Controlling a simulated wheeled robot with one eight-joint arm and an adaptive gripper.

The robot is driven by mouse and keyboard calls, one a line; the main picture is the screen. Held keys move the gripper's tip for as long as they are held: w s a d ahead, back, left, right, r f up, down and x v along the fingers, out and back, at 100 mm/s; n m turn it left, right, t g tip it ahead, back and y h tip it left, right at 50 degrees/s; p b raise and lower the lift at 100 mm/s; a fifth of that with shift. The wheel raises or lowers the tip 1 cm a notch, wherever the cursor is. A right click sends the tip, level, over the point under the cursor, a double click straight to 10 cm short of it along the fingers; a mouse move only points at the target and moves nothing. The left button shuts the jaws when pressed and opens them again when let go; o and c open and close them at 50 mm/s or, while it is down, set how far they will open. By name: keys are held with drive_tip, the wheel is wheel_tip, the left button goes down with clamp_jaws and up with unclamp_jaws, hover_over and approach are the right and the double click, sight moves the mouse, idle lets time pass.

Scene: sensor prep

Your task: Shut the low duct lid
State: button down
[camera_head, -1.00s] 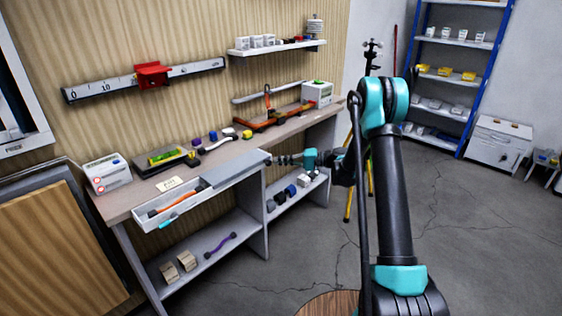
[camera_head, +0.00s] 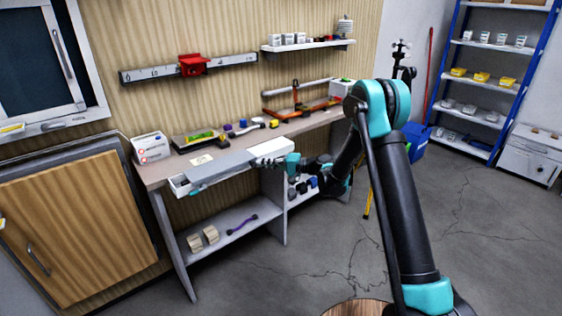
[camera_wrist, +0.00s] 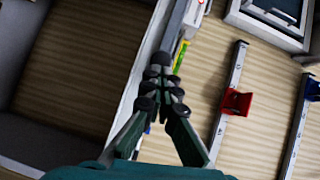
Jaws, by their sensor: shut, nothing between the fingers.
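The low duct (camera_head: 180,188) is a white channel along the front edge of the workbench. Its grey lid (camera_head: 218,169) covers most of the channel's left part. A short opening shows at the left end, with a small teal item at its front edge. My gripper (camera_head: 264,162) is at the lid's right end, close against it; I cannot tell whether they touch. In the wrist view my gripper (camera_wrist: 161,78) has its fingers together and empty, over a pale strip at the bench edge. The fingers hide part of the lid's right end.
The workbench (camera_head: 159,172) carries a white box (camera_head: 151,148) and several tools behind the duct. A lower shelf (camera_head: 238,222) holds two tan blocks and a purple-handled tool. A wooden cabinet (camera_head: 80,215) stands at left.

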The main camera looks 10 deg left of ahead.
drive_tip(key=s+a, duration=0.4)
drive_tip(key=s, duration=0.1)
idle(0.4)
drive_tip(key=w+d, duration=0.3)
drive_tip(key=d, duration=0.1)
drive_tip(key=shift+r, duration=0.35)
drive_tip(key=s+d+r+t+h, duration=0.1)
drive_tip(key=s+d+h, duration=0.4)
drive_tip(key=d, duration=0.8)
drive_tip(key=s+d+t+h, duration=0.1)
drive_tip(key=s+d+h, duration=0.35)
drive_tip(key=d, duration=0.95)
drive_tip(key=s+d+f+h, duration=0.2)
drive_tip(key=s+d+h, duration=0.1)
drive_tip(key=s+d, duration=0.6)
drive_tip(key=s+d+f+t+h, duration=0.1)
drive_tip(key=s+d+h, duration=0.3)
drive_tip(key=s+d, duration=0.6)
drive_tip(key=d+f, duration=0.1)
drive_tip(key=d, duration=0.2)
drive_tip(key=shift+s+f+m, duration=0.3)
drive_tip(key=shift+m, duration=0.1)
drive_tip(key=shift+d, duration=0.1)
